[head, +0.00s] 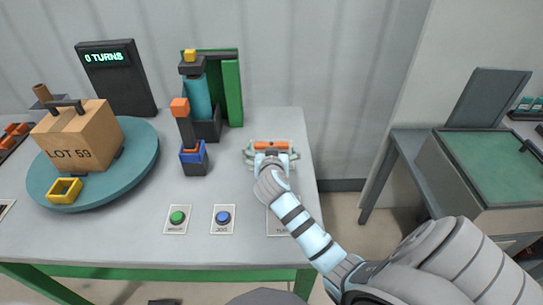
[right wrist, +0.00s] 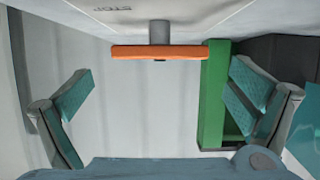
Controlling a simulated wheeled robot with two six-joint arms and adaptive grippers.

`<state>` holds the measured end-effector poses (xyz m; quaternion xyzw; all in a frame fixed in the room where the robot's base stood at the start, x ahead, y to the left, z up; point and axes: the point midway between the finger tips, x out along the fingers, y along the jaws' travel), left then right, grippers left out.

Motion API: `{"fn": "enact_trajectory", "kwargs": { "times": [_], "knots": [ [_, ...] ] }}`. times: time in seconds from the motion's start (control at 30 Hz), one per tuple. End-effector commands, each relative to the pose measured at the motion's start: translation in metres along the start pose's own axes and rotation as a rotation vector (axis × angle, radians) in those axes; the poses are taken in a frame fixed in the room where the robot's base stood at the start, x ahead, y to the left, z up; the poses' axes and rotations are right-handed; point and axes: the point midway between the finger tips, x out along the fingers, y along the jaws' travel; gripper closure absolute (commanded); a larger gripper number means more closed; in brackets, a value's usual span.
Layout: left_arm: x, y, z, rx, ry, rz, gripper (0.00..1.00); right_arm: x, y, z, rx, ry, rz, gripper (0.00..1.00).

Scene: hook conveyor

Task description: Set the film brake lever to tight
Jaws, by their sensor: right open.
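A lever (head: 187,132) with an orange square knob and a dark shaft rises from a blue base beside the teal film roll (head: 196,97). It looks nearly upright; no tight marking is readable. My right gripper (head: 271,153) is well to the right of this lever, low over the table's right part. It is open around an orange bar (head: 271,146). In the right wrist view, this bar (right wrist: 158,52) sits crosswise on a short grey post, between and beyond the spread fingers (right wrist: 160,95), with no visible contact. My left gripper is out of view.
A display (head: 117,78) reads 0 TURNS. Green (head: 177,217) and blue (head: 223,217) buttons are at the front. A green post (head: 232,88) stands behind the roll.

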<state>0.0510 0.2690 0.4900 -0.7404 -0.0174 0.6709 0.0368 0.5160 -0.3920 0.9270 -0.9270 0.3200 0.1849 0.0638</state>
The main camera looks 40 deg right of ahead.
Motion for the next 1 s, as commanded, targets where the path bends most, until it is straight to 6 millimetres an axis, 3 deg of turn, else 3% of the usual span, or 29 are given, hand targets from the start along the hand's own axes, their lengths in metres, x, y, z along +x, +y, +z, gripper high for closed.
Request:
{"fn": "enact_trajectory", "kwargs": {
  "times": [0.2,0.33,1.0],
  "knots": [
    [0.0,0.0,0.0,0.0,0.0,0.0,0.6,-0.059,-0.001,0.001,0.005,-0.002,-0.003,0.0],
    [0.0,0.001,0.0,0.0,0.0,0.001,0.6,-0.077,0.0,0.001,0.002,-0.001,-0.001,0.0],
    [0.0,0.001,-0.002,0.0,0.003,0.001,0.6,-0.08,0.0,0.0,0.001,-0.001,0.0,0.0]
  ]
}}
